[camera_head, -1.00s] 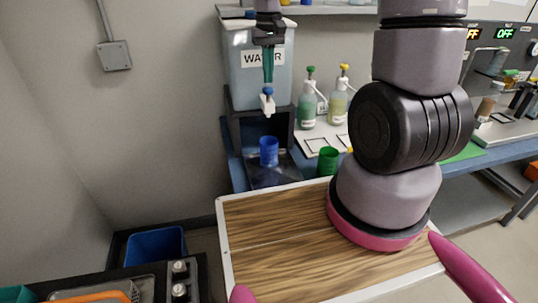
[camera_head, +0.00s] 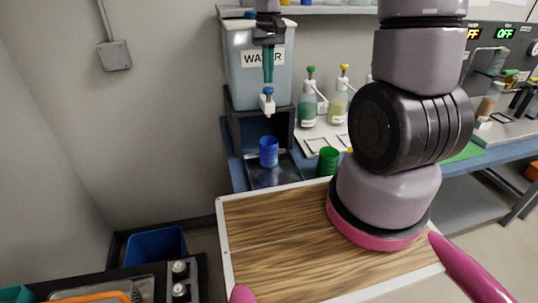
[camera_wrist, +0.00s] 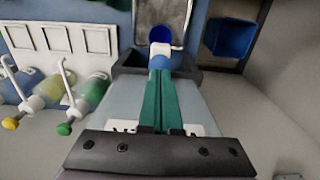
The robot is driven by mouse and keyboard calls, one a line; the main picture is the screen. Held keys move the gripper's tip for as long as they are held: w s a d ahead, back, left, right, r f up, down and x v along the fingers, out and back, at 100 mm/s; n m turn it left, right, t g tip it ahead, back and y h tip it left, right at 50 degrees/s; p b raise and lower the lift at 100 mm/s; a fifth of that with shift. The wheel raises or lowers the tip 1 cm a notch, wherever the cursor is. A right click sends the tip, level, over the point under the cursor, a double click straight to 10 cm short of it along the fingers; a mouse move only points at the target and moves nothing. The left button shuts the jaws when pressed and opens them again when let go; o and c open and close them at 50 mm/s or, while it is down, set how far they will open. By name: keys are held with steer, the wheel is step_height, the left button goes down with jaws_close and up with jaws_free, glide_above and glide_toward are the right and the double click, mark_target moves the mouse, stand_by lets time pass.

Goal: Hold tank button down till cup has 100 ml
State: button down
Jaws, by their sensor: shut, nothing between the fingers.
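The water tank (camera_head: 250,80), labelled WATER, stands on a dark stand at the back. Its white tap with a blue button (camera_head: 268,91) sticks out from the front; the button also shows in the wrist view (camera_wrist: 159,62). My gripper (camera_head: 268,81) points down with its teal fingers together, empty. The tips sit just above the button with a small gap in the head view. The blue cup (camera_head: 268,151) stands upright below the tap on a dark tray; it also shows in the wrist view (camera_wrist: 171,28). Its water level cannot be read.
A green cup (camera_head: 327,160) stands right of the tray. A wooden-topped surface (camera_head: 270,240) lies in front, and a blue bin (camera_head: 155,246) stands at lower left.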

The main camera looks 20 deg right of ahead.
stand_by(0.3)
steer(key=shift+f, duration=1.4)
steer(key=shift+r, duration=0.1)
stand_by(0.7)
steer(key=shift+r, duration=3.45)
steer(key=shift+r, duration=0.1)
steer(key=shift+f, duration=2.25)
steer(key=shift+f, duration=0.1)
